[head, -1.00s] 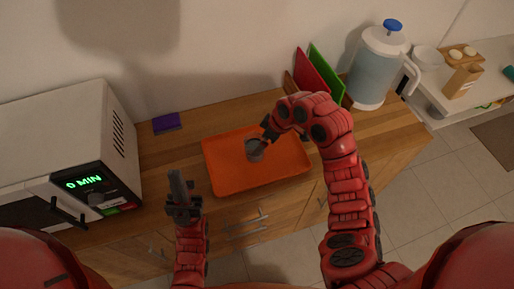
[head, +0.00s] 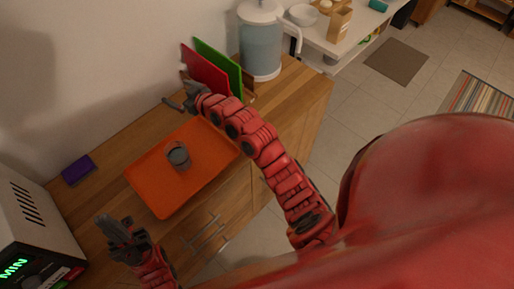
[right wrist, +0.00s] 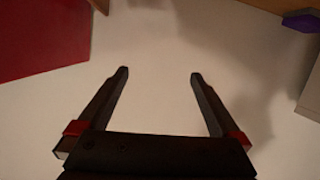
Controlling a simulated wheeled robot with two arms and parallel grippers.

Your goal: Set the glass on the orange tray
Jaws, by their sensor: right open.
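The glass (head: 178,155) stands upright on the orange tray (head: 160,200), near the tray's middle, with nothing holding it. The tray lies flat on the wooden counter. My right gripper (head: 172,103) is beyond the tray, in front of the red board, apart from the glass. In the right wrist view its two fingers (right wrist: 158,75) are spread with nothing between them. My left gripper (head: 108,222) is left of the tray's near corner; its fingers look close together, but I cannot tell whether they are shut.
Red (head: 205,72) and green (head: 219,66) boards stand near my right gripper. A water pitcher (head: 261,45) is right of them. A purple sponge (head: 78,170) lies left of the tray, and a microwave (head: 35,225) is at the lower left.

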